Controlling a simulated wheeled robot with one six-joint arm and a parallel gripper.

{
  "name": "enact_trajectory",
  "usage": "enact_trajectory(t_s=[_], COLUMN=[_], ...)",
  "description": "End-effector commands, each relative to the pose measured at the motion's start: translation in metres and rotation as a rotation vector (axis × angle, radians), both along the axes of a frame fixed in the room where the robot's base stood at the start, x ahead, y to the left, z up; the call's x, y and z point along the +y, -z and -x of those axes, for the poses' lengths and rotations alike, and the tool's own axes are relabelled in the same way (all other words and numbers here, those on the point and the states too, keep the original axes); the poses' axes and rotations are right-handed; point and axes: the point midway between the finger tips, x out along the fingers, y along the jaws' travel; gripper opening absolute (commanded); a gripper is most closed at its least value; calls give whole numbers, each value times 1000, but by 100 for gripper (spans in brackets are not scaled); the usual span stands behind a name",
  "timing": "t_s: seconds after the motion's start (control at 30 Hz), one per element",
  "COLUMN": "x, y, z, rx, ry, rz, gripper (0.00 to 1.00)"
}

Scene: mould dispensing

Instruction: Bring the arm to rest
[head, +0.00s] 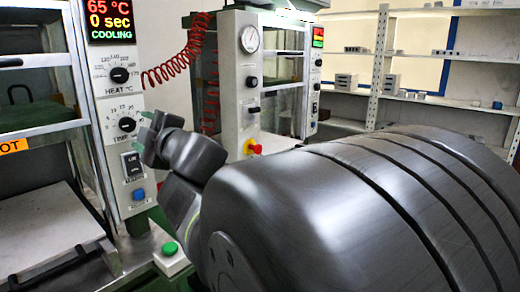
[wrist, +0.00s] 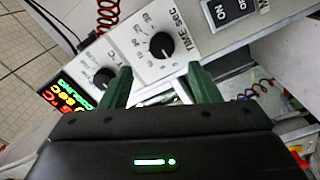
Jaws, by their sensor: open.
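My gripper (head: 150,130) is at the left of the head view, in front of the near press's control panel (head: 105,100), close to the time dial in the picture. In the wrist view my gripper (wrist: 160,82) shows two green fingers spread apart with nothing between them. The time dial (wrist: 161,46) appears beyond the gap between the fingers. I see no finger touching the panel, but the exact distance cannot be told. My arm stretches across the head view from the lower right.
The panel carries a heat dial (head: 119,75), a switch (head: 132,164), a blue button (head: 138,194) and a display (head: 110,22) reading 65 °C, 0 sec, cooling. A green button (head: 170,248) sits below. A second press (head: 240,90), a red coiled hose (head: 180,60) and shelves (head: 430,100) stand behind.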

Motion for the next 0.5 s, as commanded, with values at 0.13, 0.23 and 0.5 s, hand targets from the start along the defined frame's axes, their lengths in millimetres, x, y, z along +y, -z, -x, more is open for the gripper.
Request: enact_trajectory(t_s=[0.13,0.23,0.5], x=[22,36,57], y=[1,1,-6], z=[-19,-31,-48], rx=[2,2,119], ry=[-2,-2,-2], rz=[1,1,-97], gripper=[56,56,56])
